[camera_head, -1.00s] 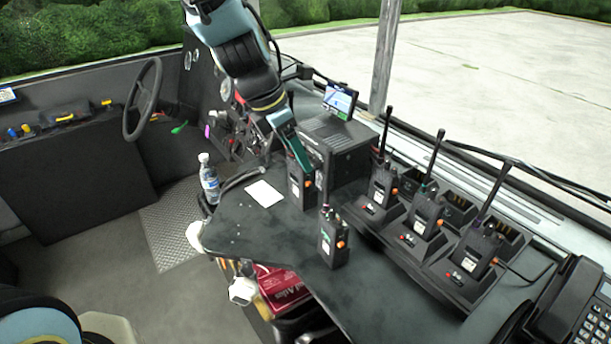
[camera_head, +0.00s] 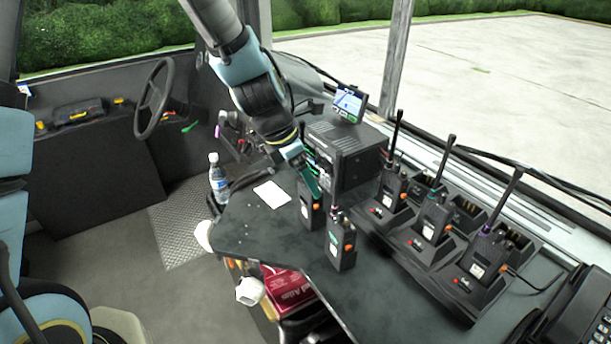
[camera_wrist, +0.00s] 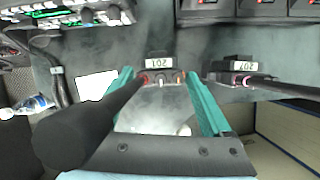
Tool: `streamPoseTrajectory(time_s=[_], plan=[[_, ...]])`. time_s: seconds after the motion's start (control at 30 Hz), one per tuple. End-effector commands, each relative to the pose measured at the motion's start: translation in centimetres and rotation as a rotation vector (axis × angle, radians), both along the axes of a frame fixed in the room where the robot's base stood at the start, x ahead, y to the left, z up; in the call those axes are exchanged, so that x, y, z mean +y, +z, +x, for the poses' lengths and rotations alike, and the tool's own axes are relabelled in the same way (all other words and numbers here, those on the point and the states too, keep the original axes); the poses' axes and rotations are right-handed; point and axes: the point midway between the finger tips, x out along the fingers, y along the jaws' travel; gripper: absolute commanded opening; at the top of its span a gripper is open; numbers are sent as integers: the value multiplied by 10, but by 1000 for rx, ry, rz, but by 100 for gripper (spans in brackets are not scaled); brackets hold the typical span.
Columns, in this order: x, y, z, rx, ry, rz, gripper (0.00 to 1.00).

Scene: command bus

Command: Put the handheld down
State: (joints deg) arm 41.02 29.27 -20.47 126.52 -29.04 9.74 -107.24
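A black handheld radio (camera_head: 311,212) stands upright at my gripper, its base at or very near the dark desk top. My gripper (camera_head: 311,180) reaches down to its upper part from behind and left. In the wrist view my teal fingers (camera_wrist: 160,78) lie on either side of the radio's top, which has knobs and a 201 label (camera_wrist: 158,62). Its thick antenna (camera_wrist: 85,130) runs toward the camera. I cannot tell whether the fingers press on it or stand slightly apart. A second handheld (camera_head: 341,246), labelled 207 in the wrist view (camera_wrist: 236,64), stands upright just to the right.
A charger rack (camera_head: 415,240) with several radios lines the right. A black console (camera_head: 347,150) with a small screen (camera_head: 348,104) stands behind. A desk phone (camera_head: 575,315) is front right. The front desk is bare.

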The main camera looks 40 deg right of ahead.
Motion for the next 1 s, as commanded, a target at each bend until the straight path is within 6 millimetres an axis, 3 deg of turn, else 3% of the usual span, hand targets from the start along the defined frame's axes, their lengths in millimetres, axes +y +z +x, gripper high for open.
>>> streamPoseTrajectory(time_s=[0.13,0.47,0.67,1.0], plan=[[0,0,0,0,0,0,100],[1,6,1,-2,0,0,100],[10,31,2,-6,-1,-3,100],[35,89,6,-4,1,-4,100]])
